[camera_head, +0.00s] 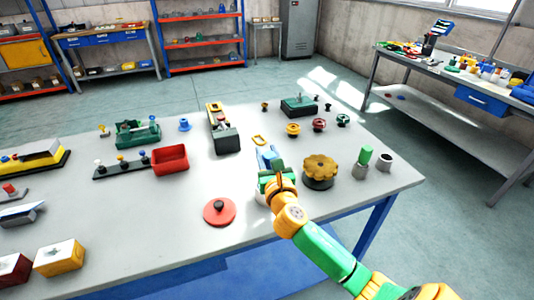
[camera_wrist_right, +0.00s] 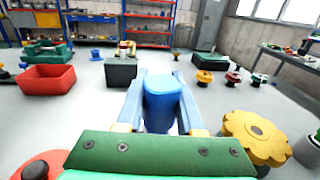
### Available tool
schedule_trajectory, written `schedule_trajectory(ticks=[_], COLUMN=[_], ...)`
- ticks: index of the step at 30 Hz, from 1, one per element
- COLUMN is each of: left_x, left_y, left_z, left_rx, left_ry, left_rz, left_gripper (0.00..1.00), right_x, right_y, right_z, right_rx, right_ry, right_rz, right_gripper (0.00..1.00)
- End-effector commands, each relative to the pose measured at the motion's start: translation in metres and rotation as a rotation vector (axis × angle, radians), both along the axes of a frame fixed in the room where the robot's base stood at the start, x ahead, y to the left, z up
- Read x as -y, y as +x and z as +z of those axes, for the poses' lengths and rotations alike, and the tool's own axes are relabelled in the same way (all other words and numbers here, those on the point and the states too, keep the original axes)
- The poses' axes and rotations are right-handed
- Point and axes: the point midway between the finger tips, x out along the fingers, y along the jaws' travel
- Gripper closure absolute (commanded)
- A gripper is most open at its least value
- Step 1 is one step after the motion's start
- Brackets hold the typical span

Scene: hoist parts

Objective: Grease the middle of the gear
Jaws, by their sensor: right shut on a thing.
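The yellow gear (camera_head: 320,168) lies flat on a dark round base near the table's right front part. In the right wrist view the gear (camera_wrist_right: 257,137) is at the lower right, with a dark spot at its middle. My right gripper (camera_head: 268,158) is to the left of the gear, apart from it. In the wrist view its fingers (camera_wrist_right: 161,92) are shut on a blue rounded object (camera_wrist_right: 163,103), held upright between them. In the head view the gripper largely hides this object. My left gripper is in neither view.
A red disc with a knob (camera_head: 220,211) lies to the left of my right gripper. A green-topped piece (camera_head: 364,157) and a grey cup (camera_head: 385,161) stand right of the gear. A red bin (camera_head: 170,159) and several coloured knobs are farther back.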

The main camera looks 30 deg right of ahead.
Motion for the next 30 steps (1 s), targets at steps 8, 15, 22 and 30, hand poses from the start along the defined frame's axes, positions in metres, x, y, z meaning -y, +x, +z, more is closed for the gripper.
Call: schedule_trajectory(ticks=[8, 15, 22, 30], left_x=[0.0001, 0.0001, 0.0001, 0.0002], left_y=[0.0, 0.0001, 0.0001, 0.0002], left_z=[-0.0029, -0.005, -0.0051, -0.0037], left_rx=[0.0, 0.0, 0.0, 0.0], left_ry=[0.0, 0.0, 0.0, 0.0], left_rz=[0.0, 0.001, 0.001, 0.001], left_gripper=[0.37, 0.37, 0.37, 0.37], right_x=[0.0, 0.0, -0.0001, 0.0], right_y=[0.0, 0.0, 0.0, 0.0], right_z=[-0.0039, -0.0067, -0.0071, -0.0071], right_rx=[0.0, 0.0, 0.0, 0.0], right_ry=[0.0, 0.0, 0.0, -0.001], right_rz=[0.0, 0.0, 0.0, 0.0], right_gripper=[1.0, 1.0, 1.0, 1.0])
